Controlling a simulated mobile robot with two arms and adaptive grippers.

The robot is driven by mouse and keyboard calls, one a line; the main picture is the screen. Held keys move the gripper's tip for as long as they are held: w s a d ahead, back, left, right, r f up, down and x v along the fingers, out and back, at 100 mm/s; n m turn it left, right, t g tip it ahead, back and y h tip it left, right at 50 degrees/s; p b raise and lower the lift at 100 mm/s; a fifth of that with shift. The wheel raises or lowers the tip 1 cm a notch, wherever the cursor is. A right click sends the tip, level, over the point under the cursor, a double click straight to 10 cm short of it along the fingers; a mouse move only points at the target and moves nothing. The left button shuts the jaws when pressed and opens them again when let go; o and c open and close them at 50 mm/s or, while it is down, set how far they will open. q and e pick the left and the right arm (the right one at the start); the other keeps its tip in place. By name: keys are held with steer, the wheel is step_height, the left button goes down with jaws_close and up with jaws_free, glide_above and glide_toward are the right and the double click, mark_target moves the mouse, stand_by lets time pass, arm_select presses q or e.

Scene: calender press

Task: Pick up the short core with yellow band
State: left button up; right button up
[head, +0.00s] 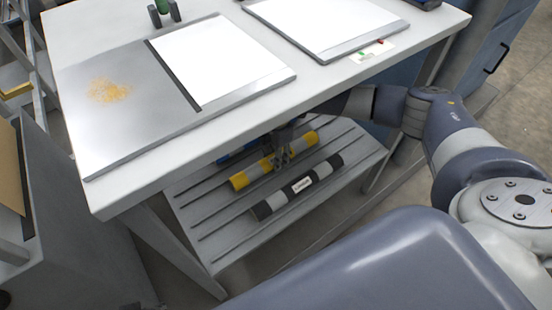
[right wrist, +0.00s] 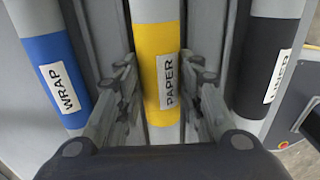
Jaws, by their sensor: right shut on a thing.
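The core with yellow bands (head: 266,164) lies on the slatted lower shelf under the table. In the right wrist view its wide yellow band (right wrist: 157,60) carries a label reading PAPER. My right gripper (head: 282,157) reaches in under the tabletop from the right and is shut on this core near its middle. In the right wrist view the fingers of my right gripper (right wrist: 162,85) stand on both sides of the yellow band. The core still appears to be at shelf level. My left gripper is not in view.
A core with black bands (head: 300,185) lies in front, and a blue-banded core (right wrist: 60,75) lies on the other side, partly hidden under the tabletop in the head view. The table edge (head: 215,152) overhangs the slatted shelf (head: 220,238). Shelf room is free at the front.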

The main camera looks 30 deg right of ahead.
mark_target(239, 181)
steer(key=shift+r, duration=0.15)
